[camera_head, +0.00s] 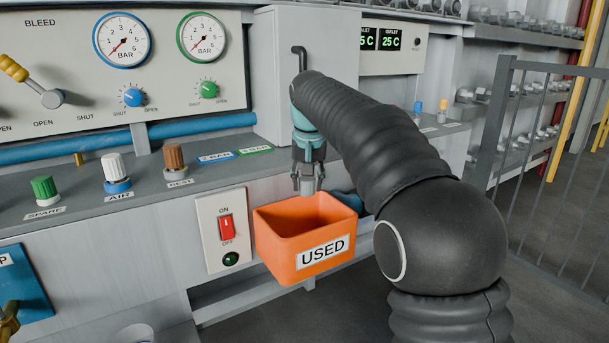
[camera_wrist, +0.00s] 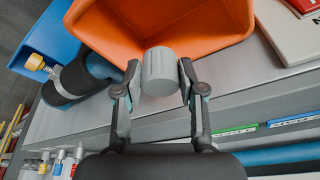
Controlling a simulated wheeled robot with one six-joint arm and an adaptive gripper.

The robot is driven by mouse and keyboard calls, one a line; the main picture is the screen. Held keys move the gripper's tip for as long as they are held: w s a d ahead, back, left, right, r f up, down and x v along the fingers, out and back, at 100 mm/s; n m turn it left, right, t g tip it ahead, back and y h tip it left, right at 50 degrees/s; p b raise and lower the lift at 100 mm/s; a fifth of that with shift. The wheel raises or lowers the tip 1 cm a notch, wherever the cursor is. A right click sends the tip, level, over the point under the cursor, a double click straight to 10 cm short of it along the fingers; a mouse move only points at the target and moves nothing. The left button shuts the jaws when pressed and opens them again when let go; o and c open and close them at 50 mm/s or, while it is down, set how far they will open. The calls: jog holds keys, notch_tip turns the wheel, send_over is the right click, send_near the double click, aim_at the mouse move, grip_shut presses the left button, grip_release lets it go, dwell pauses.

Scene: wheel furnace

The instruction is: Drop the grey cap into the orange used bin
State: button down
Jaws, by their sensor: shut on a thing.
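My gripper (camera_head: 308,178) points down above the orange bin labelled USED (camera_head: 305,267). It is shut on the grey cap (camera_head: 307,187), a small ribbed cylinder. In the wrist view the cap (camera_wrist: 160,71) sits between the two fingertips of my gripper (camera_wrist: 158,84). The open mouth of the orange bin (camera_wrist: 150,22) lies just beyond the cap there. In the head view the cap is over the bin's opening near its back rim; I cannot tell the exact height. The bin's inside looks empty where it shows.
A red rocker switch (camera_head: 226,228) is left of the bin. Green, white and brown caps (camera_head: 175,158) stand on the ledge. A grey railing (camera_head: 495,125) stands right.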

jog(key=shift+s+a, duration=0.1)
jog(key=shift+a, duration=0.15)
jog(key=shift+s+a+r+p, duration=0.15)
jog(key=shift+r+p, duration=0.1)
jog(key=shift+p, duration=0.15)
jog(key=shift+f+b, duration=4.85)
jog(key=shift+f, duration=3.1)
jog(key=shift+f+b, duration=0.3)
jog(key=shift+f, duration=0.35)
jog(key=c, duration=0.6)
grip_release()
jog(key=v, duration=1.2)
